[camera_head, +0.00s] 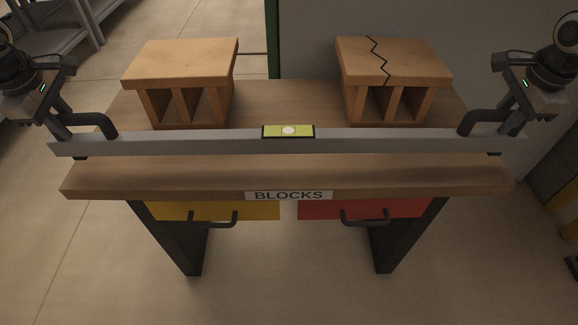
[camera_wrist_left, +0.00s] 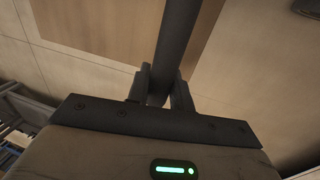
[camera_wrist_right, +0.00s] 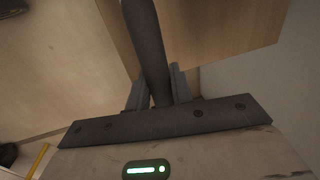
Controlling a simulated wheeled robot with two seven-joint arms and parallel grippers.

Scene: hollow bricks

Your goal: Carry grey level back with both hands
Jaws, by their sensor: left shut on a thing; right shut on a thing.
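The grey level (camera_head: 200,143) is a long bar with a yellow-green vial window (camera_head: 288,131) at its middle. It spans the front part of the table in the head view and looks about horizontal. A dark handle stands near each end. My left gripper (camera_head: 62,128) is shut on the left handle (camera_head: 95,120), which also shows between its fingers in the left wrist view (camera_wrist_left: 175,45). My right gripper (camera_head: 512,122) is shut on the right handle (camera_head: 482,118), seen too in the right wrist view (camera_wrist_right: 146,45). I cannot tell whether the bar touches the table.
The wooden table (camera_head: 290,176) carries two hollow bricks behind the bar: a plain one (camera_head: 180,62) at left and one with a black crack (camera_head: 415,65) at right. Below the "BLOCKS" label (camera_head: 289,196) are a yellow drawer (camera_head: 255,211) and a red drawer (camera_head: 325,210).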

